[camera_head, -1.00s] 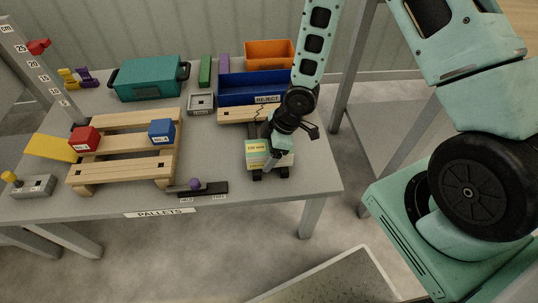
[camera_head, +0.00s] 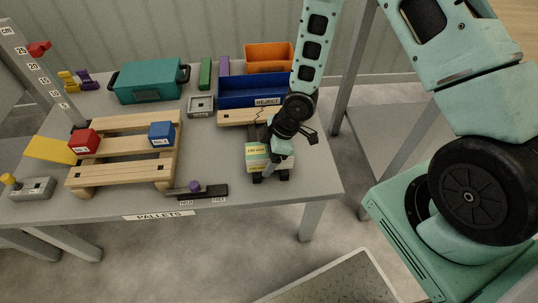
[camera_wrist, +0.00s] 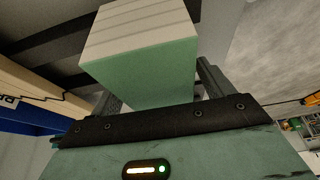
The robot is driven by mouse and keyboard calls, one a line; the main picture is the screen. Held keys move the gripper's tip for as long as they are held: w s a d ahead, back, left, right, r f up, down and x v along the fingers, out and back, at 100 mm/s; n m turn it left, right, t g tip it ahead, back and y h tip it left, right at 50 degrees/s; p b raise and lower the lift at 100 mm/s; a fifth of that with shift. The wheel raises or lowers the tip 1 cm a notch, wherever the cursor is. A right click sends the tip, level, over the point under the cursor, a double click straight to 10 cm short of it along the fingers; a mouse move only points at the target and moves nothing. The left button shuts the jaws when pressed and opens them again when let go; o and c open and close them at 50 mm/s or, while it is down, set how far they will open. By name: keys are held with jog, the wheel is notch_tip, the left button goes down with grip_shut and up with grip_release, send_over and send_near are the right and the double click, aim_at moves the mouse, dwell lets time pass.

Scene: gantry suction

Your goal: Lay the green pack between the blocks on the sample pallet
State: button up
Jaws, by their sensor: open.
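A green-sided pack (camera_wrist: 145,70) with a pale, striped face fills the middle of the wrist view. In the head view the pack (camera_head: 257,151) carries a yellow label and sits at the right front of the table, partly hidden by my wrist. My gripper (camera_wrist: 155,82) is open, with a finger on each side of the pack; contact is not clear. The wooden sample pallet (camera_head: 120,171) stands at the left of the table. A red block (camera_head: 85,141) sits on its left side and a blue block (camera_head: 161,134) on its right, with bare slats between.
A purple-knobbed slide (camera_head: 196,189) lies at the front edge beside the pallet. A yellow ramp (camera_head: 54,149) and grey switch box (camera_head: 33,188) are left.

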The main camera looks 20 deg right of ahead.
jog(key=shift+c, duration=0.3)
jog(key=c, duration=1.2)
